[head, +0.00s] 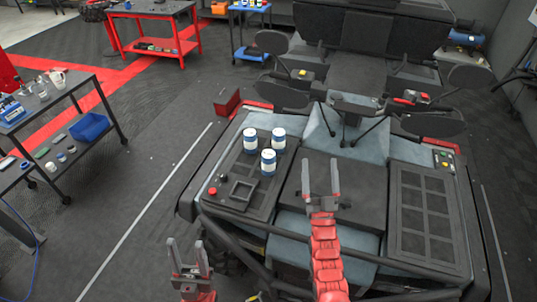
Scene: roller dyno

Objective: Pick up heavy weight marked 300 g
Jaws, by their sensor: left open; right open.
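Three white-and-blue cylinders stand upright in a group on the left deck panel of the dark machine: a left one (250,141), a right one (279,139) and a nearer one (268,162). Their markings are too small to read, so I cannot tell which is 300 g. My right gripper (320,176) is open and empty over the machine's middle panel, to the right of the cylinders and apart from them. My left gripper (188,252) is open and empty at the lower left, beside the machine's near left corner.
A small square black tray (239,192) and a red button (212,191) sit nearer on the left panel. A dark tube bar (300,238) runs along the machine's near edge. A gridded panel (425,213) is at right. A cart (62,118) stands left, with open floor between.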

